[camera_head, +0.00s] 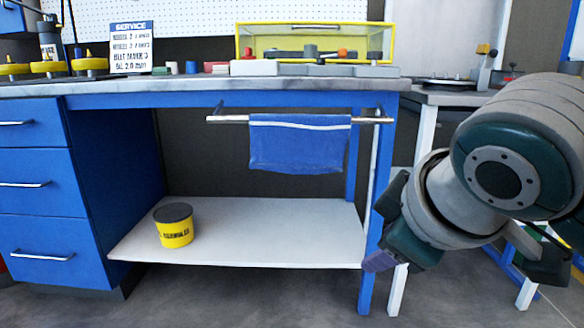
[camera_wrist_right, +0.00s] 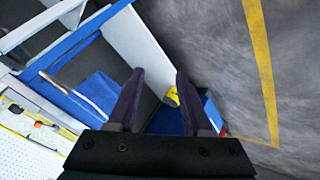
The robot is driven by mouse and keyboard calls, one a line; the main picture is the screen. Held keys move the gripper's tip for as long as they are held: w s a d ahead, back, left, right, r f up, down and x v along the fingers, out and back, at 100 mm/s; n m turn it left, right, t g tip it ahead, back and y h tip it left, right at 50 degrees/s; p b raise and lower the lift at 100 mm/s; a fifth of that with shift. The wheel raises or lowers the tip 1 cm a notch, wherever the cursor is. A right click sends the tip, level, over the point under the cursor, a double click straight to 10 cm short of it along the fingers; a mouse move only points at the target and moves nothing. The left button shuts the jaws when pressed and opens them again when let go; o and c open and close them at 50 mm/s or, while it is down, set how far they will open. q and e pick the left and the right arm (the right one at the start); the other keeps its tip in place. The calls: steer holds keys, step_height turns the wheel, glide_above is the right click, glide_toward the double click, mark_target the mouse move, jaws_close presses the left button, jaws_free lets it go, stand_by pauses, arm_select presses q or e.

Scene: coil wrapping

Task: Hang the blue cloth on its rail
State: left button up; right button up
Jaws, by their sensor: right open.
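The blue cloth (camera_head: 298,146) hangs over the metal rail (camera_head: 228,119) under the front of the workbench. A white stripe runs along its top, and its lower edge hangs free above the shelf. The cloth also shows in the right wrist view (camera_wrist_right: 98,90), left of the fingers. My right gripper (camera_head: 381,260) is lower and to the right of the cloth, by the bench's right front leg. In the right wrist view its two fingers (camera_wrist_right: 158,78) are apart with nothing held between them. It does not touch the cloth. My left gripper is not in view.
A white lower shelf (camera_head: 270,240) bears a yellow bucket (camera_head: 175,230) with a dark lid. Blue drawers (camera_head: 40,190) stand at the left. The blue bench leg (camera_head: 369,285) is close to my right gripper. A yellow-framed case (camera_head: 315,42) sits on the bench top.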

steer(key=s+d+f+m+g, duration=0.1)
steer(key=s+f+m, duration=0.25)
steer(key=s, duration=0.45)
steer(key=s+d+f+m+g, duration=0.2)
steer(key=s+f, duration=0.2)
steer(key=s, duration=0.4)
steer(key=s+d+r+m+g+p, duration=0.1)
steer(key=s+d+m, duration=0.15)
steer(key=s, duration=0.25)
steer(key=s+d+m+g+p, duration=0.1)
steer(key=s+d, duration=0.2)
steer(key=s, duration=0.3)
step_height(320, 180, up, 75)
steer(key=p, duration=7.4)
steer(key=shift+w+f+n+h, duration=0.2)
steer(key=shift+n+h, duration=0.1)
steer(key=shift+a, duration=0.1)
